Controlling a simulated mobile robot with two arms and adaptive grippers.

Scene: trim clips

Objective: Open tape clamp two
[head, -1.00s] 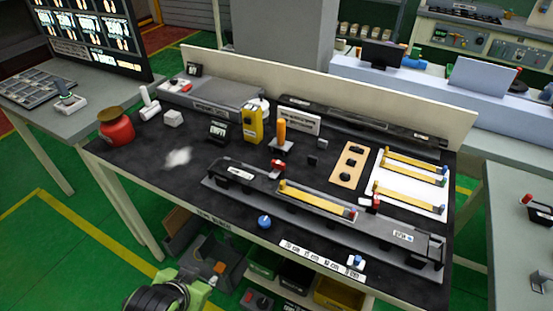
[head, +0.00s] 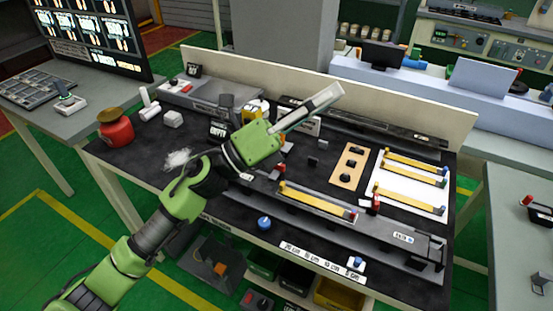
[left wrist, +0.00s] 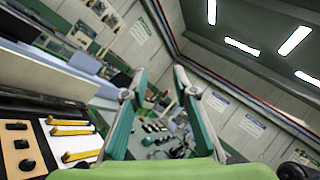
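A dark trim fixture (head: 395,240) lies along the front of the black-topped workbench, with a yellow strip (head: 318,202) in it. I cannot tell which is numbered two, or whether either is open. My left gripper (head: 336,92) is raised above the back of the bench, away from both clamps. In the left wrist view its two fingers (left wrist: 160,74) are apart with nothing between them. My right gripper is out of view.
A white sheet (head: 411,202) with yellow strips and a tan plate (head: 349,166) lie right of centre. A red pot (head: 117,130) stands at the left. A blue knob (head: 264,223) sits at the front edge. A low pale wall (head: 400,100) closes the back.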

